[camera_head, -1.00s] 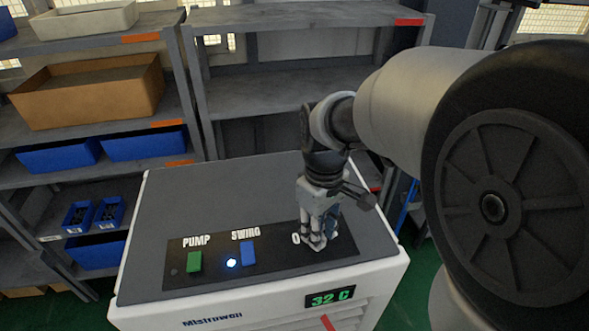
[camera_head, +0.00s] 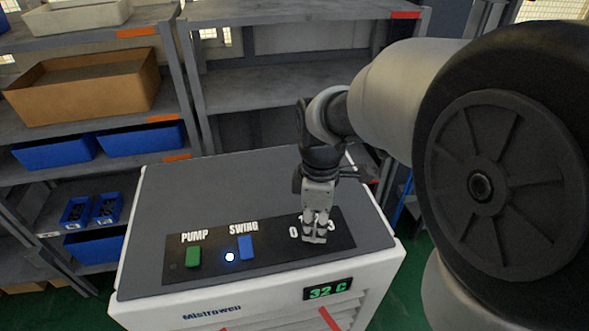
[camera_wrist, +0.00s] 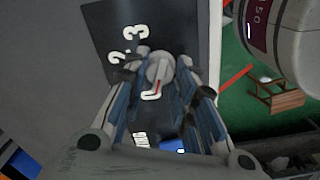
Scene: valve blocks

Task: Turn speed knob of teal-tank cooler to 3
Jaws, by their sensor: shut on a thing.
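The white cooler (camera_head: 205,305) has a grey top and a black control panel (camera_head: 270,255). No teal tank shows. My gripper (camera_head: 315,238) points down at the panel's right end and is shut on the speed knob. In the wrist view, the round grey knob (camera_wrist: 160,68) sits between the fingers of my gripper (camera_wrist: 162,75). A thin red mark shows on the knob. The digits 2 and 3 show on the panel beside it; I cannot tell for sure which digit the mark points at. In the head view the fingers hide the knob and part of its dial.
On the panel are a green PUMP switch (camera_head: 193,257) and a blue SWING switch (camera_head: 246,247) with a lit lamp (camera_head: 229,257). A green display (camera_head: 329,291) reads 32 C. Shelves (camera_head: 290,75) with boxes and blue bins stand behind.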

